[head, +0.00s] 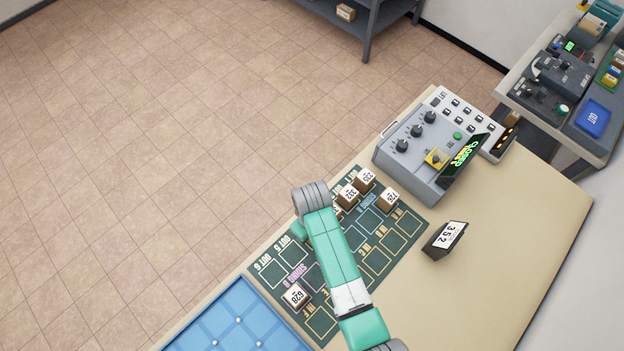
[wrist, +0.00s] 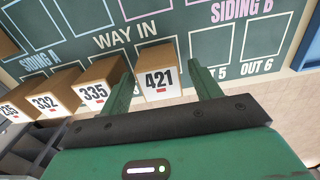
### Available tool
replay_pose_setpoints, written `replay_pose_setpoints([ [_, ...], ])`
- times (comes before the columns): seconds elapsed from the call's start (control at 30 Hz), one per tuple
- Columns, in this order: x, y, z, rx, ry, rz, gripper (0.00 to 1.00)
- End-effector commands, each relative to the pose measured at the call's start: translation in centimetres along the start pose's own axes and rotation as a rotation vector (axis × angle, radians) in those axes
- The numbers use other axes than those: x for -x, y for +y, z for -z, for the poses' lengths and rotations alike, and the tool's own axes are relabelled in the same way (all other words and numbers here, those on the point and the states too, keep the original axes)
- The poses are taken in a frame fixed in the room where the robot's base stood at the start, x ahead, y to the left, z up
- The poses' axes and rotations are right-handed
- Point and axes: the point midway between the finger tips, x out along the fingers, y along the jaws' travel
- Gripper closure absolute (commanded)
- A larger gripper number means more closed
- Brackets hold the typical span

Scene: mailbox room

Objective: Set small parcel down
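A small brown parcel with a white 421 label (wrist: 159,80) is between the two green fingers of my gripper (wrist: 165,88) in the wrist view. The fingers are apart, with a gap showing on the right side of the parcel; the left finger is close to its left side. The parcel is by the WAY IN lettering of the dark green mat (wrist: 110,62); I cannot tell whether it touches the mat. In the head view my arm hides this parcel and my fingertips. The mat (head: 405,217) lies on the beige table.
Parcels 335 (wrist: 97,93) and 332 (wrist: 47,103) stand in a row left of 421. Parcel 728 (head: 388,199) and parcel 628 (head: 296,296) stand elsewhere on the mat. A grey console (head: 418,150), a 352 sign (head: 445,239) and a blue tray (head: 219,322) surround it.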

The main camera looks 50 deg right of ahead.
Motion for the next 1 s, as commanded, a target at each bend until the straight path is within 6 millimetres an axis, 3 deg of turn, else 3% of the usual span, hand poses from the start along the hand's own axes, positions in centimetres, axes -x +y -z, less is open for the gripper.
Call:
replay_pose_setpoints([
  [0.3,0.8,0.0,0.0,0.0,0.001,-0.001,0.38],
  [0.7,10.1,0.0,0.1,0.0,0.003,-0.001,0.38],
  [0.83,11.8,0.0,0.0,0.0,0.001,0.0,0.38],
  [1.0,12.4,0.0,0.0,0.0,0.0,0.0,0.38],
])
